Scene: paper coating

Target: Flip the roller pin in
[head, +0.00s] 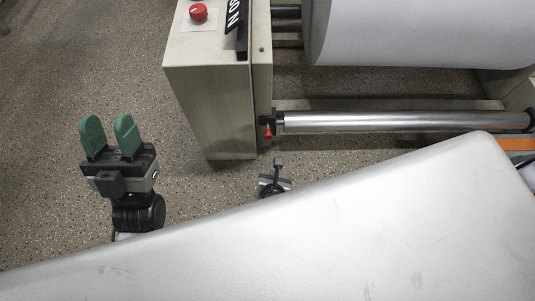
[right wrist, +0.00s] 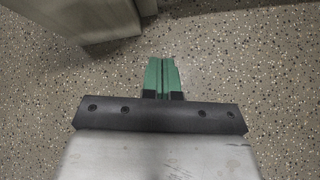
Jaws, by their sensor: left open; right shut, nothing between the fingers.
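The roller pin (head: 268,130) is a small red and black piece in the head view. It sits by the side of the beige machine cabinet, at the left end of a shiny metal roller (head: 400,121). It hangs downward, and its fine shape is too small to tell. My left gripper (head: 107,130) is open and empty, well to the left of the pin, with its green fingers apart. My right gripper (right wrist: 162,76) has its green fingers shut together with nothing between them, above the speckled floor in the right wrist view. Its fingers cannot be made out in the head view.
The beige cabinet (head: 212,100) carries a red knob (head: 198,13) on top and stands between my left gripper and the roller. A large white paper roll (head: 420,30) lies above the metal roller. The speckled floor (head: 60,200) is clear at the left.

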